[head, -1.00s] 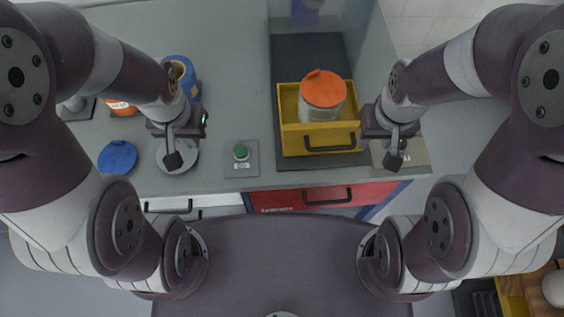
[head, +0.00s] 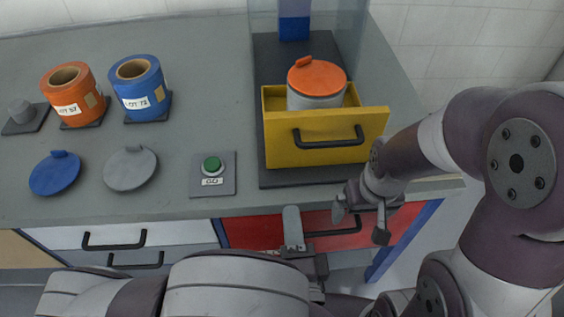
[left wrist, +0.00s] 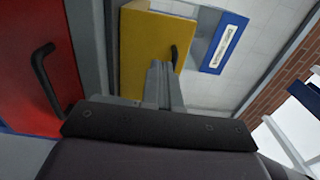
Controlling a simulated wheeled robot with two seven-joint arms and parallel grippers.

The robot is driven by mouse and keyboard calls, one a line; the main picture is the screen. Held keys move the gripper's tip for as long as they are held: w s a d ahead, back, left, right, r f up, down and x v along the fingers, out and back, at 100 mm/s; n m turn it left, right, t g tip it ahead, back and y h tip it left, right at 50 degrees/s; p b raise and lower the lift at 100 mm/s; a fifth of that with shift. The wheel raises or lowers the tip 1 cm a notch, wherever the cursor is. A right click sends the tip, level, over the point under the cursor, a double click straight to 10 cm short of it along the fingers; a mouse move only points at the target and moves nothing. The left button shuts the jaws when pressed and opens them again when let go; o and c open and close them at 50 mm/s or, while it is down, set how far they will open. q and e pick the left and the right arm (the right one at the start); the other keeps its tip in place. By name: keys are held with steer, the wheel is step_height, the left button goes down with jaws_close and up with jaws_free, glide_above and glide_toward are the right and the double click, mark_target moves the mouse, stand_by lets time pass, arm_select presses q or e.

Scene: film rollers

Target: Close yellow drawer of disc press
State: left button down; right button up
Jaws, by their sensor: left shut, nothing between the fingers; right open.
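The yellow drawer (head: 283,152) of the disc press stands open on the counter in the head view, its black handle (head: 328,135) facing me. A grey canister with an orange lid (head: 316,80) sits inside it. My left gripper (head: 292,213) is shut and empty, low in front of the counter edge, below and apart from the drawer front. In the left wrist view its fingers (left wrist: 162,85) point toward the yellow drawer front (left wrist: 145,45); I cannot tell the gap. My right gripper (head: 361,220) is open and empty at the counter's front edge, right of and below the handle.
A green button box (head: 213,180) stands left of the drawer. Blue (head: 54,172) and grey (head: 130,167) discs and orange (head: 70,95) and blue (head: 138,88) rolls lie further left. A red drawer (head: 262,232) is below the counter. The press (head: 294,28) rises behind.

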mark_target(284, 144)
arm_select(q)
steer(key=w+b, duration=0.2)
steer(key=w, duration=1.2)
steer(key=shift+f, duration=0.15)
arm_select(e)
steer(key=shift+w+d+f, duration=0.1)
steer(key=shift+d+f, duration=0.05)
steer(key=shift+f, duration=0.5)
steer(key=shift+w+d+f, duration=0.1)
steer(key=shift+d+f, duration=0.05)
steer(key=shift+f, duration=0.45)
arm_select(q)
steer(key=shift+w, duration=0.15)
arm_select(e)
steer(key=shift+r, duration=0.1)
